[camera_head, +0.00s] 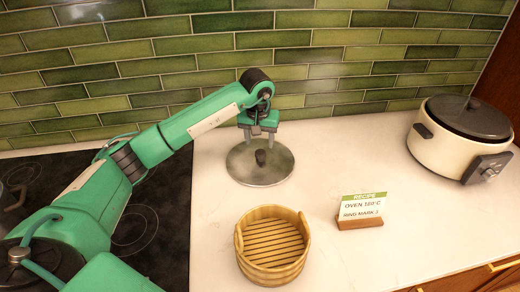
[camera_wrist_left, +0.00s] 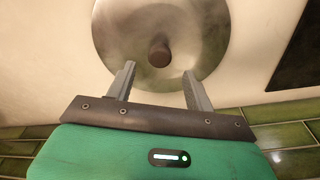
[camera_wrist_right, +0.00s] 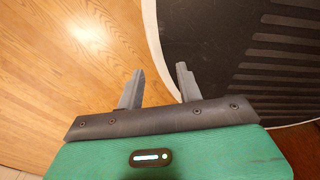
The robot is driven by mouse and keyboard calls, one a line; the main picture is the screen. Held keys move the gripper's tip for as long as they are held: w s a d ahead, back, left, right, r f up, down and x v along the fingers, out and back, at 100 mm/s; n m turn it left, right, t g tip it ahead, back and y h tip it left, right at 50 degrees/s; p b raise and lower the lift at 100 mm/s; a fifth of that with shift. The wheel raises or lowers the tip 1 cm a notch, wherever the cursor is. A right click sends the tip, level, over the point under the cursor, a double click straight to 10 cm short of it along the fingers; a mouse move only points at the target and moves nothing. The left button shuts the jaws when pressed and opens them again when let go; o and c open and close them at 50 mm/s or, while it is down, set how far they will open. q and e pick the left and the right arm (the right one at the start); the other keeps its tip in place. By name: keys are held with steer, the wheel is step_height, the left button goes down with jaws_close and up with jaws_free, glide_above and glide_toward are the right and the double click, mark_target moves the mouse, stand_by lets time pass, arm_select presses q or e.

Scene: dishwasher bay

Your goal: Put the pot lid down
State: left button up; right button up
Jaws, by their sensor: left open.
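The pot lid (camera_head: 260,169) is a round, shiny metal disc with a dark knob, lying flat on the white counter near the tiled wall. It also shows in the left wrist view (camera_wrist_left: 208,28), with its brown knob (camera_wrist_left: 159,50) beyond the fingertips. My left gripper (camera_head: 262,139) is above the lid's far side, its two fingers apart with nothing between them. In the left wrist view my left gripper (camera_wrist_left: 158,78) is open and clear of the knob. My right gripper (camera_wrist_right: 158,75) shows only in the right wrist view, fingers apart and empty, over a wooden floor.
A round wooden steamer basket (camera_head: 272,246) stands in front of the lid. A recipe card (camera_head: 364,207) on a wooden stand is to its right. A white cooker with a dark lid (camera_head: 462,137) stands at the right. A black hob (camera_head: 150,225) is at the left.

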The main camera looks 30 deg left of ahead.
arm_select(q)
step_height(320, 180, up, 7)
steer(key=s+b, duration=0.1)
steer(key=shift+d+r, duration=0.15)
arm_select(e)
steer(key=shift+w+a+f, duration=0.1)
steer(key=shift+w+f, duration=0.1)
steer(key=shift+w, duration=0.3)
steer(key=shift+w+f, duration=0.15)
steer(key=shift+w, duration=0.35)
steer(key=shift+s, duration=0.35)
